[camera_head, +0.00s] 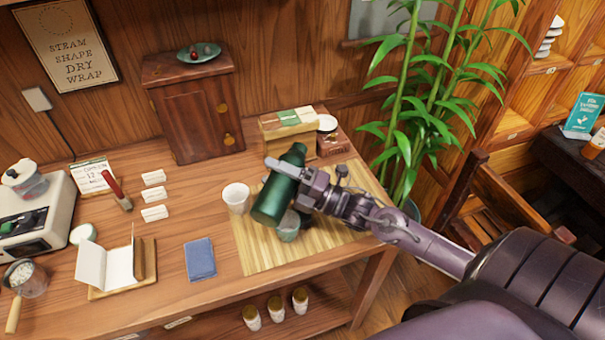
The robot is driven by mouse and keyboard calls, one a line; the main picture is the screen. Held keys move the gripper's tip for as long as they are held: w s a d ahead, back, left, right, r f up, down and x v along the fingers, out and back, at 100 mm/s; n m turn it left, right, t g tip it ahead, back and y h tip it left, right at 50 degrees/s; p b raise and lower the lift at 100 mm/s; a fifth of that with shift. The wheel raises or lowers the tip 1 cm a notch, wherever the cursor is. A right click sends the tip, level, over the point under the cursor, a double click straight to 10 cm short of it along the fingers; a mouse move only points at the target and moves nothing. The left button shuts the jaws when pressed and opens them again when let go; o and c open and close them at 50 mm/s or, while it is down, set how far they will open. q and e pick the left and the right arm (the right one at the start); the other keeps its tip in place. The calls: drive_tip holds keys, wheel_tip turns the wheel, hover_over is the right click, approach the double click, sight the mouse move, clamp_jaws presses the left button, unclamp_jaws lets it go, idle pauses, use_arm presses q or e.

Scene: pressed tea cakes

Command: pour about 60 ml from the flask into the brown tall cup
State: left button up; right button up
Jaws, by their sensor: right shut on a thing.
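A dark green flask (274,199) is held over the bamboo mat, tilted, with its upper end leaning to the right. My right gripper (290,181) is shut around its body, coming in from the right. I cannot tell which end is the mouth, and no liquid stream shows. A small grey-green cup (289,229) stands on the mat just below and right of the flask's lower end, partly covered by it. A white cup (236,197) stands just left of the flask. I cannot make out a brown tall cup. My left gripper is not in view.
The bamboo mat (253,257) lies at the table's right side. A blue folded cloth (200,259), a book stand (121,284) and white blocks (155,195) lie left. A wooden cabinet (190,120) and boxes (290,131) stand behind. A tall plant (432,110) rises beyond the right edge.

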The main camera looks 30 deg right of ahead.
sight(269, 209)
drive_tip(key=shift+s+a+r, duration=0.1)
drive_tip(key=shift+s+a, duration=0.05)
drive_tip(key=shift+a, duration=0.1)
idle(0.3)
drive_tip(key=shift+m+p, duration=0.3)
drive_tip(key=shift+m, duration=0.2)
drive_tip(key=shift+a, duration=0.1)
drive_tip(key=shift+s+a, duration=0.35)
drive_tip(key=shift+a, duration=0.1)
drive_tip(key=shift+s+a+m, duration=0.1)
drive_tip(key=shift+m, duration=0.2)
idle(0.4)
